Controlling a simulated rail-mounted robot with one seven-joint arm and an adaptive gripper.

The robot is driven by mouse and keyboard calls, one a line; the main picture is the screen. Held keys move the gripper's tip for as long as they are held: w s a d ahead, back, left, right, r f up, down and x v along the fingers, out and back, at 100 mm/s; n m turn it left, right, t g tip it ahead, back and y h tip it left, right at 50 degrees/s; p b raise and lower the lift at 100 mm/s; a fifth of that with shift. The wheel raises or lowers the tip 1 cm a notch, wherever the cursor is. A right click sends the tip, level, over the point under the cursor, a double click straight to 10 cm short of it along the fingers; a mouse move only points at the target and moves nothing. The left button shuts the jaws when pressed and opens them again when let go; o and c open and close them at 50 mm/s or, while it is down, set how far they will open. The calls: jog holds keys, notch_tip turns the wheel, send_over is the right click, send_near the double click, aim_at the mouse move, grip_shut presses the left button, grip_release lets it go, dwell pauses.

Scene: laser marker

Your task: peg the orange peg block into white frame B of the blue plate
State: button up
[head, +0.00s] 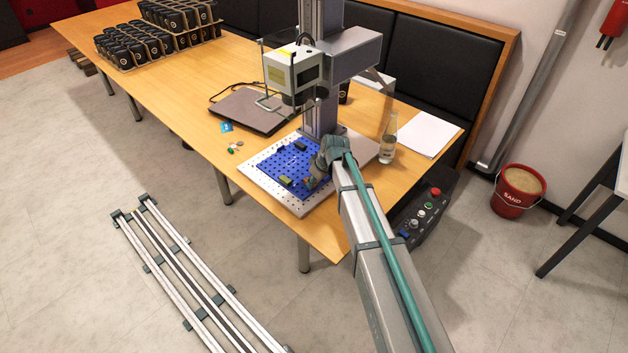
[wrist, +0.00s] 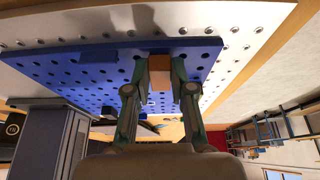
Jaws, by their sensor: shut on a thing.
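The blue plate (head: 268,166) is full of holes and lies on the light perforated bed of the laser marker; in the wrist view it fills the upper left (wrist: 60,72). My gripper (wrist: 160,70) is shut on the orange peg block (wrist: 159,74), one finger on each side. The block is at the plate's near right part, low over or against it; I cannot tell whether it touches. In the head view my gripper (head: 315,178) mostly hides it.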

jog(key=shift+f, duration=0.25)
jog(key=o, duration=0.8)
jog(key=shift+o, duration=0.2)
jog(key=shift+r, duration=0.1)
